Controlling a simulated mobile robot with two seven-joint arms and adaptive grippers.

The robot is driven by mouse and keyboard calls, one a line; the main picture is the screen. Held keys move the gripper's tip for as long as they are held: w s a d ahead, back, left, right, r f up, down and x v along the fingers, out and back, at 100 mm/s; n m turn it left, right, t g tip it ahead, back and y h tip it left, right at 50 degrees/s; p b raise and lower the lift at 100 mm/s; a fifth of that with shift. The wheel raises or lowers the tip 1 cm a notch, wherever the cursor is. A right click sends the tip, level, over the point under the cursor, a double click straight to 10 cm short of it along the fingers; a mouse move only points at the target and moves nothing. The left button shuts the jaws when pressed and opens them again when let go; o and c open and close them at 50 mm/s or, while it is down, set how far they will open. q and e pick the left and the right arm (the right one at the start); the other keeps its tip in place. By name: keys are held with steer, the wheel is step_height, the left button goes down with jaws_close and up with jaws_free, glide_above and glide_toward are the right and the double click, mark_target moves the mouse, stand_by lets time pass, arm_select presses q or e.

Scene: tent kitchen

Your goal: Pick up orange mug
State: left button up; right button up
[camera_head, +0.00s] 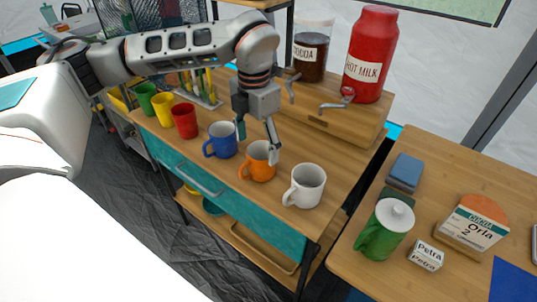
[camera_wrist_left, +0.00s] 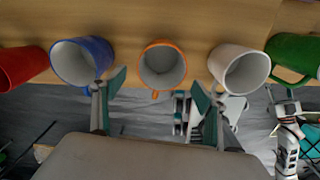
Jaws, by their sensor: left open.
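The orange mug (camera_head: 258,166) stands upright on the wooden cart top, between the blue mug (camera_head: 222,140) and the white mug (camera_head: 305,186). Its handle points toward the cart's front edge. My left gripper (camera_head: 257,142) is open above it, with one finger near the blue mug's side and the other in front of the orange mug's right rim. In the left wrist view the orange mug (camera_wrist_left: 162,66) lies beyond and between the spread fingertips (camera_wrist_left: 160,88), and its inside looks empty. What seems to be my right arm's end (camera_wrist_left: 288,112) shows small there; its jaws are unclear.
Red (camera_head: 185,121), yellow (camera_head: 162,110) and green (camera_head: 146,99) mugs continue the row leftward. The cocoa jar (camera_head: 311,58) and red hot milk dispenser (camera_head: 370,55) stand on a wooden riser (camera_head: 335,118) behind. A side table (camera_head: 345,272) with a green pot (camera_head: 385,232) is at right.

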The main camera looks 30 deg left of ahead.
mark_target(259, 165)
arm_select(q)
steer(key=shift+w+f, duration=0.3)
steer(key=shift+f, duration=0.4)
steer(key=shift+s+f+b, duration=0.15)
steer(key=shift+f+b, duration=0.15)
steer(key=shift+f, duration=0.65)
step_height(259, 165, down, 4)
steer(key=shift+f+b, duration=0.25)
steer(key=shift+b, duration=0.2)
steer(key=shift+f, duration=0.15)
steer(key=c, duration=1.3)
arm_select(e)
steer(key=shift+s+d+f, duration=0.1)
steer(key=shift+s+f, duration=0.05)
steer(key=shift+f, duration=0.35)
steer(key=shift+s+d+f, duration=0.1)
steer(key=shift+f, duration=0.4)
